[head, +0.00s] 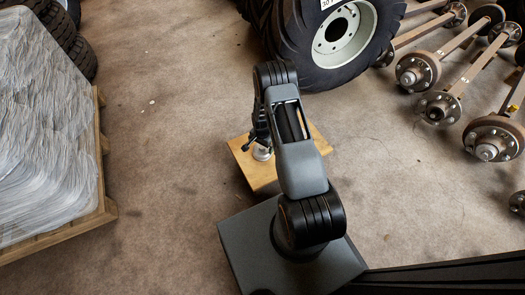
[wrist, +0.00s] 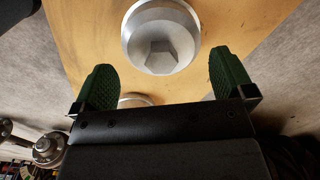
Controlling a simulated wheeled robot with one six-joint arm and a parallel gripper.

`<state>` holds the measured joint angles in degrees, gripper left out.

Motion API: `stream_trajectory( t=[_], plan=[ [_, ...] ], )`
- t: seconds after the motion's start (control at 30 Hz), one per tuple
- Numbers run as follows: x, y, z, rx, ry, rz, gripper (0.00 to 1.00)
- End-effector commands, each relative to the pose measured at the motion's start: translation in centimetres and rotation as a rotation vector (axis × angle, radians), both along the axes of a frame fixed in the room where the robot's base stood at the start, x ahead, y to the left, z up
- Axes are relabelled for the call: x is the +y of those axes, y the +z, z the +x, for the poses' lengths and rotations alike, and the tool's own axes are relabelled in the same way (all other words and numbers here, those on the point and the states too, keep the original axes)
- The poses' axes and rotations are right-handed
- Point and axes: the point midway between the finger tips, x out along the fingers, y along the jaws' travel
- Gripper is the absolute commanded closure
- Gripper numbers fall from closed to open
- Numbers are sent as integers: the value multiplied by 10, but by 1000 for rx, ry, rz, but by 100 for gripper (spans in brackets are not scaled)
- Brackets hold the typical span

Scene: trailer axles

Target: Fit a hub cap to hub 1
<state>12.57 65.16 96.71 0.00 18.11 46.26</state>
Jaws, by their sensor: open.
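A silver round cap with a hexagonal recess (wrist: 160,38) sits on a wooden board (wrist: 85,25). A second silver round piece (wrist: 134,100) shows between my fingers, mostly hidden by the gripper body. My gripper (wrist: 165,75) is open, with its two green pads apart and the first cap just beyond their tips. In the head view one silver cap (head: 262,153) shows on the board (head: 258,175) beside my gripper (head: 256,143); my arm hides the rest. Several rusty axle hubs (head: 417,70) lie at the right. I cannot tell which is hub 1.
A large tyre with a grey rim (head: 343,35) stands behind the board. A wrapped pallet load (head: 45,120) fills the left side, and dark tyres (head: 65,35) are at the upper left. The concrete floor (head: 165,150) between pallet and board is clear.

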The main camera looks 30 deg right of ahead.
Motion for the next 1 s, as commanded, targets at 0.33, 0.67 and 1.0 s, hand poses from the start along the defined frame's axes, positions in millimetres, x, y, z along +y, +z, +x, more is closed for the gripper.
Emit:
stream_trajectory(
  t=[0.33, 0.67, 1.0],
  plan=[
    [1, -39, -1, 1, 0, 0, 0],
    [0, -51, 0, 0, 0, 0, 0],
    [0, -51, 0, 0, 0, 0, 30]
  ],
)
